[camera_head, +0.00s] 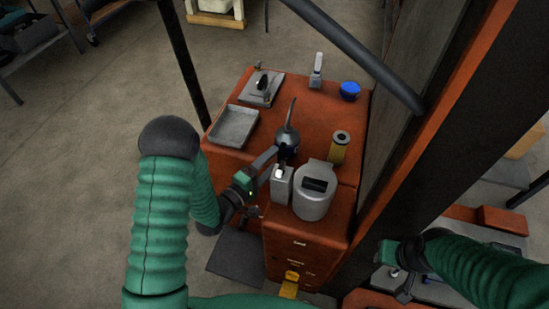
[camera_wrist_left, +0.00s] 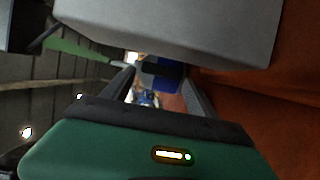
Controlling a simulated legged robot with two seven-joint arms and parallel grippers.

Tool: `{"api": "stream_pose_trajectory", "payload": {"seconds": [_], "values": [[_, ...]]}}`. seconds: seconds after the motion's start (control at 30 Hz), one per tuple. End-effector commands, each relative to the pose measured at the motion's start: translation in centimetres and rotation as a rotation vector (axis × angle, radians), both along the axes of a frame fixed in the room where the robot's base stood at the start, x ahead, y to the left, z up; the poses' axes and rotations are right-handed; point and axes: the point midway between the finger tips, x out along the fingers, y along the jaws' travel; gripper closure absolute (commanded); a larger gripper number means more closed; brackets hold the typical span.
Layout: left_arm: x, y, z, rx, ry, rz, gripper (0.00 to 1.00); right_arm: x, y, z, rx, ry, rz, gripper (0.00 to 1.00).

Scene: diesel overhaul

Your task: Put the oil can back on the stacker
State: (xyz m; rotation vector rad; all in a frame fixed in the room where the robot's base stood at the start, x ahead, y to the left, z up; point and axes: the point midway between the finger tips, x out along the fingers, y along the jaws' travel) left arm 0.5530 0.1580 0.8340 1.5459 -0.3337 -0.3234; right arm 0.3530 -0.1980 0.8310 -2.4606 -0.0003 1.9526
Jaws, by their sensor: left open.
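The oil can (camera_head: 287,135), dark with a thin upright spout, stands on the top of the red cabinet (camera_head: 235,160), which I take to be the stacker. My left gripper (camera_head: 280,155) is open at the can's near side, low by its base; whether it touches the can is unclear. In the left wrist view, a blue thing with a black band (camera_wrist_left: 160,75) shows between the open fingers; I cannot tell what it is. My right gripper (camera_head: 398,285) is at the lower right, away from the can, its fingers too small to read.
A dark post (camera_head: 182,65) rises at left.

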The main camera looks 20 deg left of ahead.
Motion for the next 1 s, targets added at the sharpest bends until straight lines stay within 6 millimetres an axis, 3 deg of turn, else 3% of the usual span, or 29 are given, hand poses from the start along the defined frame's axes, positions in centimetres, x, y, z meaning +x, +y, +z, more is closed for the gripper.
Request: {"api": "stream_pose_trajectory", "payload": {"seconds": [0.3, 0.43, 0.53, 0.67, 0.77, 0.87, 1.0], "values": [[-7.3, 3.3, -0.1, -0.003, 0.003, 0.004, 0.32, 0.0, 0.0, 0.1, 0.000, 0.000, 0.000, 0.64], [-8.8, 4.0, -0.1, 0.000, 0.002, 0.002, 0.32, 0.0, 0.0, 0.0, 0.000, 0.000, 0.000, 0.64], [-8.7, 3.9, -0.5, 0.076, 0.014, -0.005, 0.32, 0.0, 0.0, 0.0, 0.000, 0.000, 0.000, 0.64], [-6.7, 3.9, -2.4, 0.452, 0.098, -0.029, 0.32, 0.0, 0.0, 0.1, 0.000, 0.000, 0.000, 0.64], [-5.8, 5.4, -3.8, 0.843, 0.223, -0.065, 0.32, 0.0, 0.0, 0.0, 0.000, 0.000, 0.000, 0.64], [-7.1, 7.0, -3.8, 1.155, 0.382, -0.148, 0.32, 0.0, 0.0, 0.0, 0.000, 0.000, 0.000, 0.64], [-12.3, 7.0, -2.3, 1.399, 0.594, -0.369, 0.32, 0.0, 0.0, 0.0, 0.000, 0.000, 0.000, 0.64]]}}
